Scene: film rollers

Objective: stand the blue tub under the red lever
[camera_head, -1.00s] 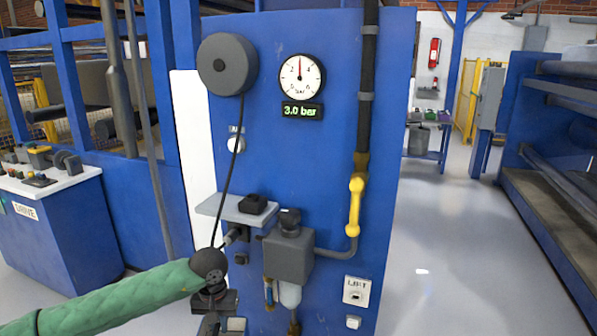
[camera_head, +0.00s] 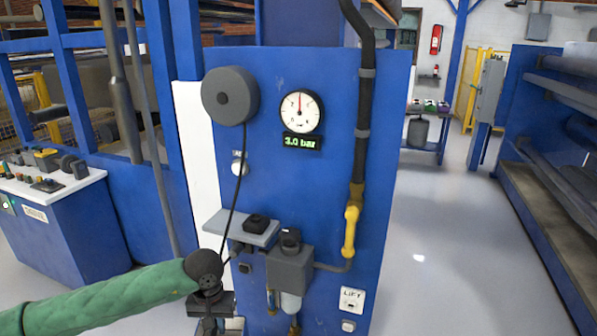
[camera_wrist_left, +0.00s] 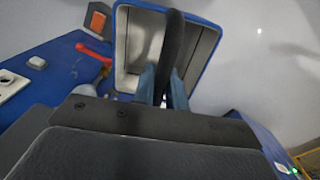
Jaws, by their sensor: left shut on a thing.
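In the left wrist view, the blue tub (camera_wrist_left: 209,66) has a blue rim and a bare grey inside. A dark handle (camera_wrist_left: 172,45) crosses over its opening. My left gripper (camera_wrist_left: 163,88) is shut on this handle. The red lever (camera_wrist_left: 94,54) shows just left of the tub's rim, on a blue panel; I cannot tell its height against the tub. In the head view, my left gripper (camera_head: 212,305) points down in front of the blue cabinet's lower left. The tub and the lever cannot be made out there. My right gripper is not in view.
The blue cabinet (camera_head: 300,200) carries a gauge (camera_head: 299,110), a yellow valve handle (camera_head: 350,231), a small shelf (camera_head: 240,226) and a grey filter unit (camera_head: 290,268). A control desk (camera_head: 60,215) stands at left. Clear floor (camera_head: 440,240) lies right of the cabinet.

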